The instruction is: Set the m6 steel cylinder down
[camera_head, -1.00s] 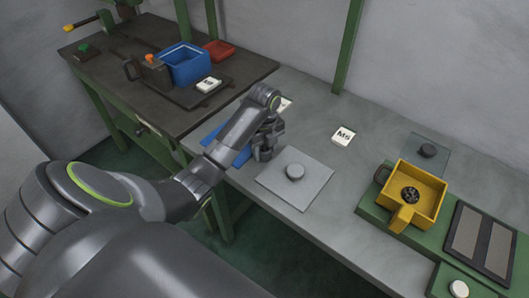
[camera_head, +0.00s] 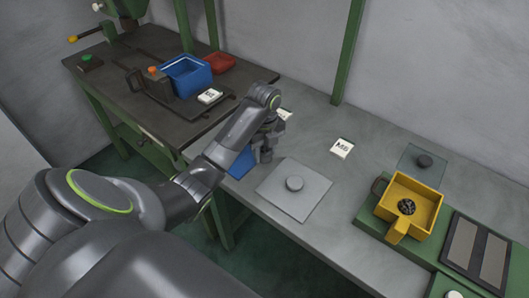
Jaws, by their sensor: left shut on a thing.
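My left gripper (camera_head: 264,150) is over the grey bench beside a blue pad (camera_head: 241,165), with its fingers pointing down. It is shut on a small steel cylinder, mostly hidden by the fingers, so no label or size can be read on it. I cannot tell whether it touches the bench or pad. The arm covers part of the blue pad. A white label card (camera_head: 285,114) lies partly hidden behind the gripper. My right gripper is not in view.
An M5 card (camera_head: 342,148), a glassy plate with a dark disc (camera_head: 424,161) and a yellow bin (camera_head: 430,218) are farther right. A blue box (camera_head: 187,76) stands on the dark bench.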

